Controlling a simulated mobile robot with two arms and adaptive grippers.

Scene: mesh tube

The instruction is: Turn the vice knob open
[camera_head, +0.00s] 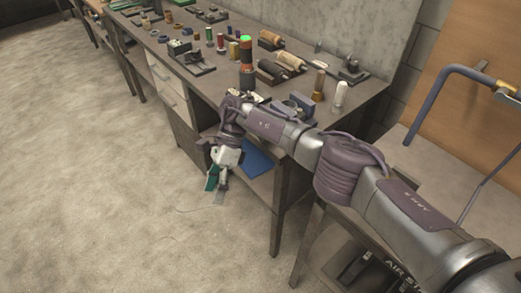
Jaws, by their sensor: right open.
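My right arm comes in from the lower right and passes in front of the workbench (345,105). My right gripper (215,186) hangs off the bench's front edge, lower than the top, pointing down over the floor. Its fingers are apart, one with a teal part, and hold nothing. A blue-grey blocky object (296,106), which may be the vice, sits near the bench's front edge just behind my right arm. The arm hides part of it, and no knob can be made out. My left gripper is not in view.
A dark cylinder with orange bands and a green top (246,62) stands on the bench. Spools, rollers and small tools crowd the top. A blue flat item (257,163) lies under the bench. A purple-grey tube frame (440,85) stands at right. The floor at left is clear.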

